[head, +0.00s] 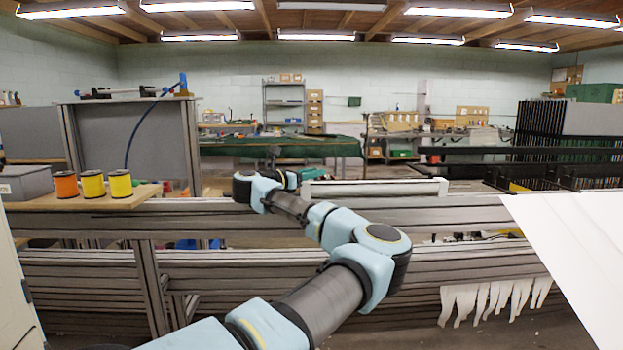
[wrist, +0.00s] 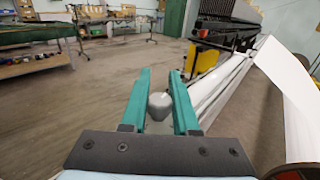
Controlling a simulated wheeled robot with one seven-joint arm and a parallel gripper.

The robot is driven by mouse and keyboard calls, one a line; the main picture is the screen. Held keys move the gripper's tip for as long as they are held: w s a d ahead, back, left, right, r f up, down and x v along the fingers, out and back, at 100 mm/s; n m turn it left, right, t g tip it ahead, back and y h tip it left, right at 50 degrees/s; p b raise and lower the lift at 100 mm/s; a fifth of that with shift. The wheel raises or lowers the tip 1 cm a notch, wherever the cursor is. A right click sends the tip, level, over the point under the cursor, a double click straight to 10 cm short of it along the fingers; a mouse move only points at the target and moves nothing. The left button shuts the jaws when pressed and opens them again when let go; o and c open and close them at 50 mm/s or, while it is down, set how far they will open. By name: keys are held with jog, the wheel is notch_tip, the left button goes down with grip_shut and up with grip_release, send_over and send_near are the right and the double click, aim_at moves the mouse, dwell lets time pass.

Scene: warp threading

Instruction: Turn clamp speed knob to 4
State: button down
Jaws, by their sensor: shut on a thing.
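A smooth grey rounded knob (wrist: 160,104) shows in the wrist view between the two teal fingers of my gripper (wrist: 160,74). My gripper is shut on the knob, one finger on each side of it. No number marks or pointer can be read on the knob, so its setting cannot be told. In the head view, my gripper (head: 292,180) is a small shape at the far end of my arm, by the metal rail. The knob cannot be made out there.
A wooden board at the left holds an orange spool (head: 66,185) and two yellow spools (head: 92,184). Metal rails (head: 440,215) run across the front. A white sheet (head: 575,240) hangs at the right. Open floor (wrist: 75,110) lies left of my gripper.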

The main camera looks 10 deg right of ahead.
jog(key=shift+s+d+m+g+h+b, duration=0.15)
jog(key=shift+m+g+h+b, duration=0.2)
jog(key=shift+m+g+h, duration=0.55)
jog(key=shift+r+g+y, duration=0.1)
jog(key=shift+g+y, duration=0.2)
jog(key=c, duration=0.7)
grip_release()
